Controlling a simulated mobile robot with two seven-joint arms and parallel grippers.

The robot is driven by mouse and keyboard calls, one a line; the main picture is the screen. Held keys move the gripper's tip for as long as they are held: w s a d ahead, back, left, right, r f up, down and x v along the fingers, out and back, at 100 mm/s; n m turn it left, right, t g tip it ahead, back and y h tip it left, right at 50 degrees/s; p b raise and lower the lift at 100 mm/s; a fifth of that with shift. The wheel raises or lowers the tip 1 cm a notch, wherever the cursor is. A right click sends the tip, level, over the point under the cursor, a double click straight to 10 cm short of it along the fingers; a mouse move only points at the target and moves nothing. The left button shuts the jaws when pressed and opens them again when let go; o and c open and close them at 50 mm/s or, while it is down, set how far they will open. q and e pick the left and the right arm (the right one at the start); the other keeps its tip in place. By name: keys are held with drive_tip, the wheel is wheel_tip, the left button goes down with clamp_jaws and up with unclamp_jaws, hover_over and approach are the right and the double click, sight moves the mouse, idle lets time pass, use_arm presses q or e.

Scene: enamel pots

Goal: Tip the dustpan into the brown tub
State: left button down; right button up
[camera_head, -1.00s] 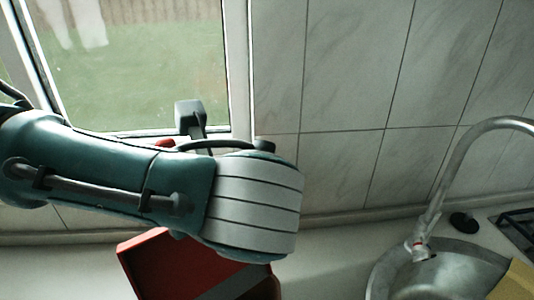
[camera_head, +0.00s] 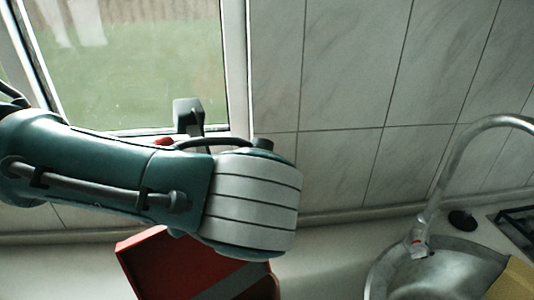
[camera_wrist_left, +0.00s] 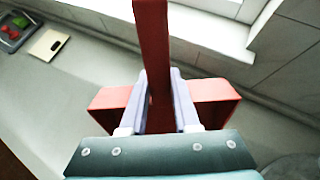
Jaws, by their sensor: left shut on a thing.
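The red dustpan (camera_head: 150,262) shows at the bottom of the head view, tilted, below my left forearm. A grey strip crosses its lower right part. In the left wrist view, my left gripper (camera_wrist_left: 160,84) is shut on the dustpan's red handle (camera_wrist_left: 152,35), which stands between the two pale fingers. The red pan body (camera_wrist_left: 212,98) spreads out on both sides behind the fingers. A small brown patch shows at the bottom edge of the head view beside the pan; I cannot tell whether it is the brown tub. The pan's contents are hidden. My right gripper is in neither view.
A steel sink (camera_head: 445,268) with a curved tap (camera_head: 447,185) is at the right. A window (camera_head: 135,70) and tiled wall stand behind. The counter (camera_head: 325,268) is bare between pan and sink. The wrist view shows a pale board (camera_wrist_left: 49,43) at the far left.

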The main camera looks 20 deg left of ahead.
use_arm(q)
drive_tip(key=shift+r, duration=0.1)
drive_tip(key=shift+r+p, duration=0.2)
drive_tip(key=shift+p, duration=0.25)
wheel_tip(320, 180, up, 5)
drive_tip(key=g+h+p, duration=0.1)
drive_tip(key=h+p, duration=0.2)
drive_tip(key=p, duration=0.2)
drive_tip(key=g+h+p, duration=0.2)
drive_tip(key=h+p, duration=0.1)
drive_tip(key=p, duration=0.3)
drive_tip(key=shift+a+h, duration=0.1)
drive_tip(key=shift+h, duration=0.2)
drive_tip(key=shift+r+g+h+p, duration=0.3)
drive_tip(key=shift+g+h+p, duration=0.15)
drive_tip(key=shift+g+h, duration=0.05)
drive_tip(key=shift+r+g+h, duration=0.2)
drive_tip(key=shift+g+h, duration=0.1)
drive_tip(key=shift+h, duration=0.3)
drive_tip(key=shift+r+h, duration=0.2)
drive_tip(key=shift+h, duration=0.2)
